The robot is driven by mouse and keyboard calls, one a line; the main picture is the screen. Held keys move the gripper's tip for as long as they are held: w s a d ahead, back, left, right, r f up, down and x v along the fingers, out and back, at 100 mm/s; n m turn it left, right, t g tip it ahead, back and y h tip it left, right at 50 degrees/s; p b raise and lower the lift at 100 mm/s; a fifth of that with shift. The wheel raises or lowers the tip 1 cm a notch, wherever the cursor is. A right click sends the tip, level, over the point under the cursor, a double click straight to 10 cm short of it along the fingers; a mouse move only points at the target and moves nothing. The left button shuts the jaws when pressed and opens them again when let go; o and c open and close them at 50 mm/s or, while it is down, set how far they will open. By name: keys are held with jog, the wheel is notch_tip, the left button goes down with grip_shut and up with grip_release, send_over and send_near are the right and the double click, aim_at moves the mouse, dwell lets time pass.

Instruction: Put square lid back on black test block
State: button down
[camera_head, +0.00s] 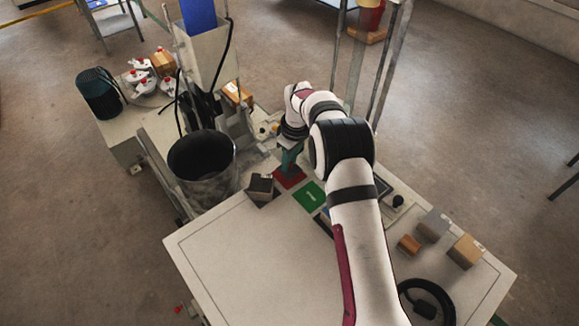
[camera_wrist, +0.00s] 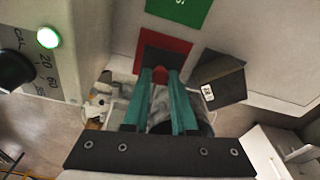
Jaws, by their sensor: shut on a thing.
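The black test block (camera_head: 262,184) stands on the white table, left of my gripper (camera_head: 290,165). It also shows in the wrist view (camera_wrist: 222,70) with a small white label, right of my fingers. My gripper in the wrist view (camera_wrist: 160,72) has its teal fingers close together on a small reddish piece, apparently part of the square lid. A dark square (camera_wrist: 163,58), apparently the lid, shows at the fingertips over the red square (camera_wrist: 183,45). Whether it touches the red square, I cannot tell. The red square also shows in the head view (camera_head: 289,178).
A green square (camera_head: 309,196) lies beside the red one. A large dark cylinder (camera_head: 203,160) stands left of the block. Wooden and grey blocks (camera_head: 432,226) and a black coiled ring (camera_head: 428,300) lie at the right. The table's front left is clear.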

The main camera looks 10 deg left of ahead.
aim_at(282, 173)
notch_tip(282, 173, up, 7)
jog(key=shift+f, duration=0.2)
jog(key=s+a+r+n+g, duration=0.1)
jog(key=s+a+r+n, duration=0.1)
jog(key=s+a+n, duration=0.6)
jog(key=shift+n, duration=0.3)
jog(key=f, duration=0.1)
jog(key=w+d+f, duration=0.1)
jog(key=f, duration=0.3)
jog(key=shift+w+d, duration=0.15)
jog(key=shift+f, duration=0.4)
jog(key=shift+f, duration=0.3)
jog(key=c, duration=0.6)
grip_release()
jog(key=shift+c, duration=0.2)
jog(key=shift+o, duration=0.2)
